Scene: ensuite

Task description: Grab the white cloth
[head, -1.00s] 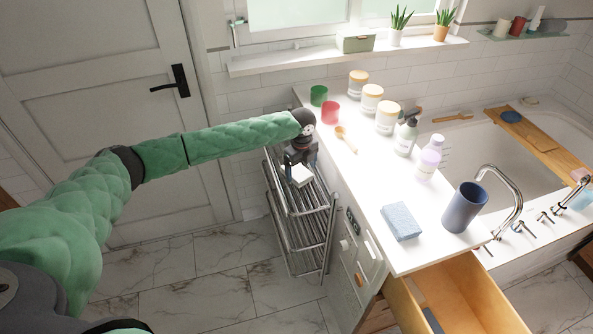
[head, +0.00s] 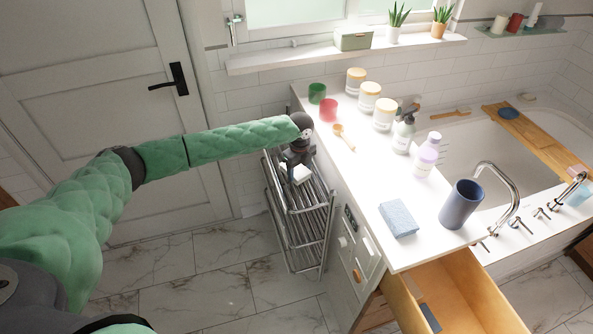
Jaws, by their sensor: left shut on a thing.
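The white cloth (head: 298,175) is a small pale block-like shape over the top tier of the metal rack, left of the counter. My left gripper (head: 296,166) reaches in from the left, points down and is shut on the cloth. The gripper and wrist hide the cloth's upper part. I cannot tell whether the cloth touches the rack. My right gripper is not in view.
The metal rack (head: 303,238) stands beside the white counter (head: 350,178). Cups, jars, bottles, a blue sponge (head: 398,218) and a dark blue tumbler (head: 461,204) stand on the counter. An open wooden drawer (head: 465,295) juts out at front. The marble floor left of the rack is clear.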

